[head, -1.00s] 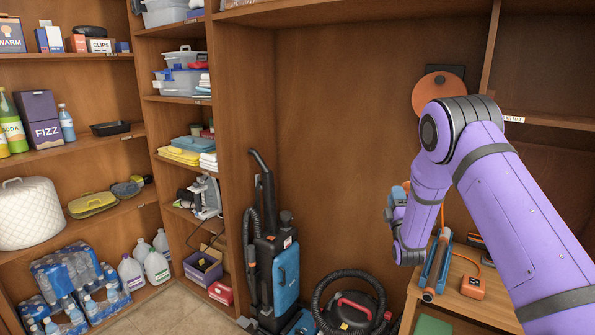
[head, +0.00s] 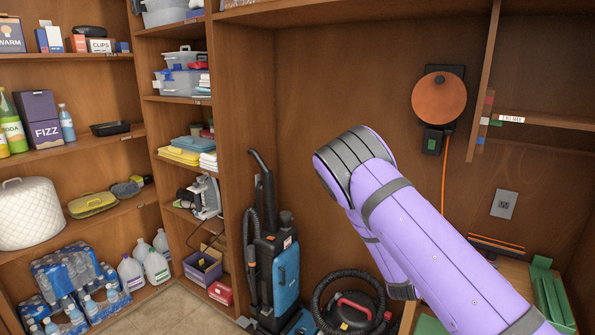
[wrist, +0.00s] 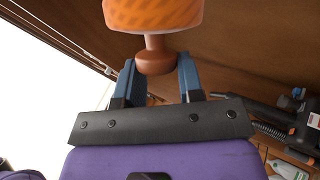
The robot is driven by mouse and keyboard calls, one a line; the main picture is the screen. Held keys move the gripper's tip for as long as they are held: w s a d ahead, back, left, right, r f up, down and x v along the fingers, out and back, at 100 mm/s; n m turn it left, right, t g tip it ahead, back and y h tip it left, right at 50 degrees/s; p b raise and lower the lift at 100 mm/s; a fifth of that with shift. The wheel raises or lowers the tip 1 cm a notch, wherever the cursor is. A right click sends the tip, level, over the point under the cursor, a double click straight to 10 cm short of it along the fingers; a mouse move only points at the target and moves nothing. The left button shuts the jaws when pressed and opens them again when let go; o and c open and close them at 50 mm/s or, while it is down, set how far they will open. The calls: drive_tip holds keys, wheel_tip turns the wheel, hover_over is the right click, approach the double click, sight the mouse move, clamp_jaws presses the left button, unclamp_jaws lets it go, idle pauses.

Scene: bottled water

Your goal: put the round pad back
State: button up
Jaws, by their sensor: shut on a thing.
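In the wrist view, my gripper (wrist: 157,66) is shut on the brown knob of an orange, textured round piece (wrist: 152,14), which looks like the round pad. Its upper part is cut off by the frame's top edge. The blue fingers stand on either side of the knob. In the head view, my purple arm hides my gripper and the held piece. A flat orange disc (head: 439,100) hangs on the back wall from a dark mount (head: 458,72), right of and above my arm's elbow.
A black box with a green face (head: 433,141) is below the disc, with an orange cord (head: 444,185) running down. A wooden upright and shelf (head: 545,121) stand at right. A vacuum cleaner (head: 283,270) and a coiled hose (head: 322,290) stand on the floor.

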drive_tip(key=s+f+n+y, duration=0.1)
drive_tip(key=s+f+y, duration=0.2)
drive_tip(key=s+f, duration=0.2)
drive_tip(key=s+f+n+y, duration=0.2)
drive_tip(key=s+f, duration=0.3)
drive_tip(key=f, duration=0.7)
drive_tip(key=shift+s+t+y, duration=0.3)
drive_tip(key=shift+t+y, duration=0.1)
drive_tip(key=shift+y, duration=0.1)
